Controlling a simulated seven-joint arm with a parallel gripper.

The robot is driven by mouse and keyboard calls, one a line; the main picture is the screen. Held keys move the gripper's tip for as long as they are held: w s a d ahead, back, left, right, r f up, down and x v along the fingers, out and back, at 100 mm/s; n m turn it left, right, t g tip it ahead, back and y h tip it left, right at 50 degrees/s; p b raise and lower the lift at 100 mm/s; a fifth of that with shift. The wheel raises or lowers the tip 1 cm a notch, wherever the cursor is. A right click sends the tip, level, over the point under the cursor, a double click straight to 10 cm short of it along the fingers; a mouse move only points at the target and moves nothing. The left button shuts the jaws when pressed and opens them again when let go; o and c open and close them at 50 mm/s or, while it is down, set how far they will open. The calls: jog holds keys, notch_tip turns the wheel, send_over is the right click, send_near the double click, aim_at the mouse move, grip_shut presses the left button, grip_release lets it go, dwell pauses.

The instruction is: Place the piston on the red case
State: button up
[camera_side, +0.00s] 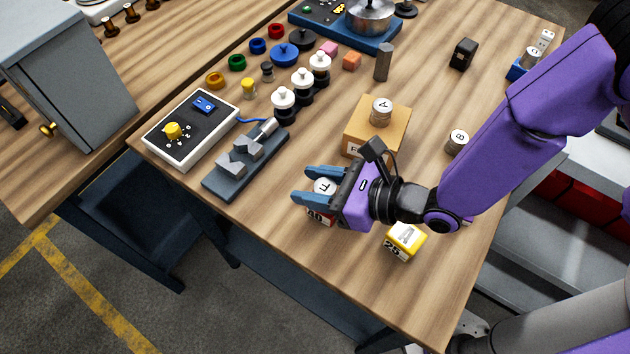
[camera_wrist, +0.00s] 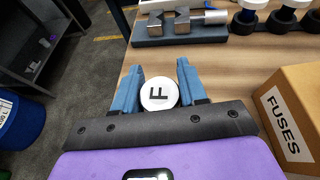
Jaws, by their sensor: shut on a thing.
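The piston (camera_side: 324,186), a pale cylinder with a letter F on its white top, is between the blue fingers of my gripper (camera_side: 304,184). My gripper is shut on it, and it also shows in the wrist view (camera_wrist: 159,93), top facing the camera. The red case (camera_side: 317,219) shows just below the piston and fingers in the side view, mostly hidden by them. It has a white label with a number. I cannot tell whether the piston touches the case. The wrist view does not clearly show the red case.
A yellow case (camera_side: 404,241) stands right of my gripper, near the front edge. A cardboard fuses box (camera_side: 366,135) bears a cylinder marked A (camera_side: 380,110). A cylinder marked B (camera_side: 457,141) stands on the table. A grey fixture (camera_side: 247,160) lies to the left.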

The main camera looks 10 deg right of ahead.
jog(key=shift+f, duration=0.15)
jog(key=o, duration=1.1)
jog(key=shift+s+d+r, duration=0.15)
jog(key=shift+r, duration=0.15)
jog(key=v, duration=1.1)
jog(key=shift+s+d, duration=0.15)
jog(key=shift+d, duration=0.1)
jog(key=shift+r, duration=0.15)
